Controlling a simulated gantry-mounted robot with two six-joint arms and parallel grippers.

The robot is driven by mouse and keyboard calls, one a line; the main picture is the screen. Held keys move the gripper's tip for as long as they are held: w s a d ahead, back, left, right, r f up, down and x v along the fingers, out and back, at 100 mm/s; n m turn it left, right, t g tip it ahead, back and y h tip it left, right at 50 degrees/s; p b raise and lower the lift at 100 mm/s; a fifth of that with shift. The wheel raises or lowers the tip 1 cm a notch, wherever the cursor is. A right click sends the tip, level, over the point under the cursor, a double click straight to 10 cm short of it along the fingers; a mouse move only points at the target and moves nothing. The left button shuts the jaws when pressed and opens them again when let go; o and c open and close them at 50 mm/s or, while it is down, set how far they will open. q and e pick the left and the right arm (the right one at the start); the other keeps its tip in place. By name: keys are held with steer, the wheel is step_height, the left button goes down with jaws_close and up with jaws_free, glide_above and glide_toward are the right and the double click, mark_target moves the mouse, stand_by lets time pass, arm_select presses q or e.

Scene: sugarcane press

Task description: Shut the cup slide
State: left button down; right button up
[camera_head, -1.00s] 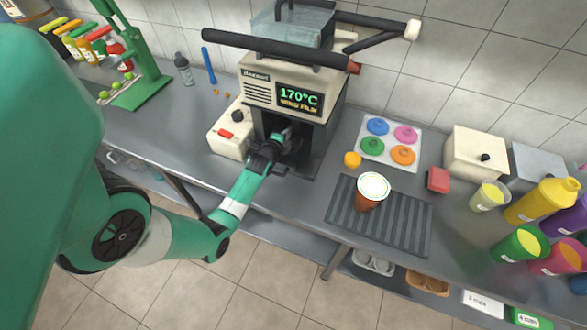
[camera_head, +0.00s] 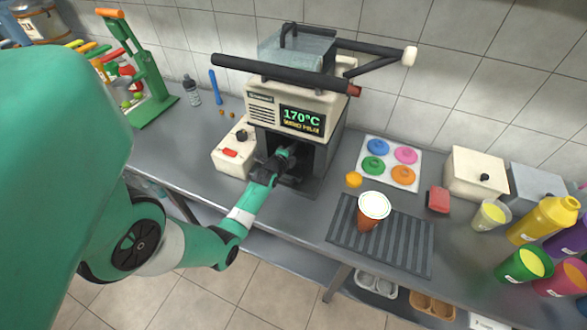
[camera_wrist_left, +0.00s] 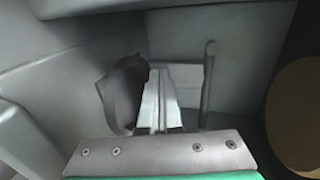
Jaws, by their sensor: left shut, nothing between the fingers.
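The cup sealing machine (camera_head: 265,115) stands at the back of the counter, its display reading 170°C. My left gripper (camera_head: 286,154) reaches into the dark opening at its front, shut and empty. The cup slide is mostly hidden in shadow and behind my gripper. In the left wrist view a dark ring-shaped part (camera_wrist_left: 122,95) shows left of the middle, perhaps part of the slide; I cannot tell how far in the slide sits or whether my fingers touch it. My right gripper is not in view.
A brown cup with a white top (camera_head: 369,221) stands on a ribbed mat (camera_head: 412,250) right of the machine. A cream box with a red switch (camera_head: 234,152) stands close left of the opening. The machine's long black lever (camera_head: 275,75) crosses above. Bottles and cups crowd the right.

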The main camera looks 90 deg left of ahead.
arm_select(q)
steer(key=p+v, duration=0.1)
steer(key=v, duration=0.3)
steer(key=p+v, duration=0.1)
steer(key=v, duration=0.3)
steer(key=f+p+v, duration=0.1)
steer(key=v, duration=0.3)
steer(key=shift+s+d+r+p, duration=0.1)
steer(key=shift+d+r+p, duration=0.05)
steer(key=shift+d+p, duration=0.2)
